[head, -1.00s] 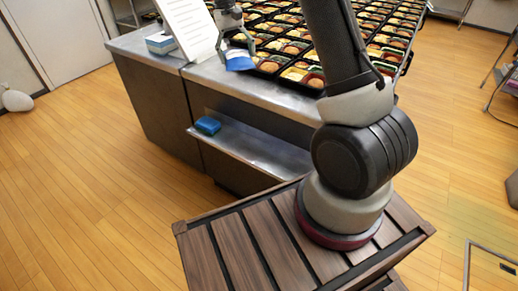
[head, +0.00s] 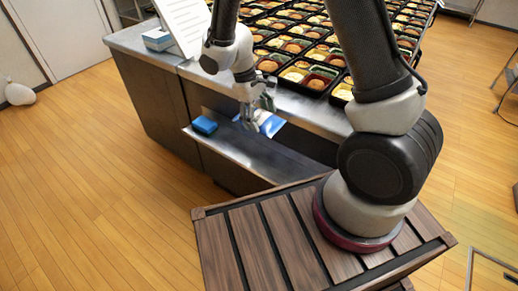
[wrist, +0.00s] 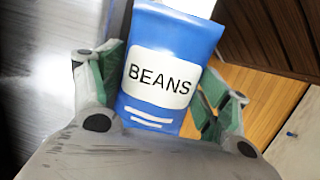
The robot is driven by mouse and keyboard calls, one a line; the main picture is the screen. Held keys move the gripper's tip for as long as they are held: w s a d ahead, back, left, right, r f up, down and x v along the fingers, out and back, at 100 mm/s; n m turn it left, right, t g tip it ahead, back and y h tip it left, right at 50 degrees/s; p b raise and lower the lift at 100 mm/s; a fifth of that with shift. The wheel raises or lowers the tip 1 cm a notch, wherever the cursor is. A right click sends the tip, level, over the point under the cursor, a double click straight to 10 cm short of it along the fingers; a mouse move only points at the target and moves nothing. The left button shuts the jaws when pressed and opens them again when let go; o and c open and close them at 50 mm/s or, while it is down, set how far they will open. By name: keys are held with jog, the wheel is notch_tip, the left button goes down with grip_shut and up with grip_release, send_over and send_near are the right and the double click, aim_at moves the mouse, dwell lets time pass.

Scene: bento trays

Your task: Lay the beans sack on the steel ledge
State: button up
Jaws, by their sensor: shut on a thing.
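The beans sack (wrist: 175,45) is blue with a white label reading BEANS. My gripper (wrist: 160,88) is shut on it, with a green-padded finger on each side in the wrist view. In the head view my gripper (head: 254,110) holds the sack (head: 270,123) over the steel ledge (head: 245,148), near the counter's front. The ledge is a narrow metal shelf low on the counter's front. I cannot tell whether the sack touches it. My gripper and arm hide part of the sack.
A blue box-like thing (head: 204,125) lies at the ledge's left end. The steel counter (head: 312,112) above carries many bento trays (head: 314,80). A white sheet-like board (head: 180,22) stands at its left. The ledge right of the blue thing has bare room.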

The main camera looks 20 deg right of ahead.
notch_tip(320, 180, down, 15)
jog(key=shift+f, duration=0.1)
dwell(0.3)
jog(key=o, duration=1)
jog(key=v, duration=1.1)
jog(key=shift+a+r, duration=0.1)
jog(key=shift+r, duration=0.2)
jog(key=shift+a+r, duration=0.1)
jog(key=shift+r, duration=0.15)
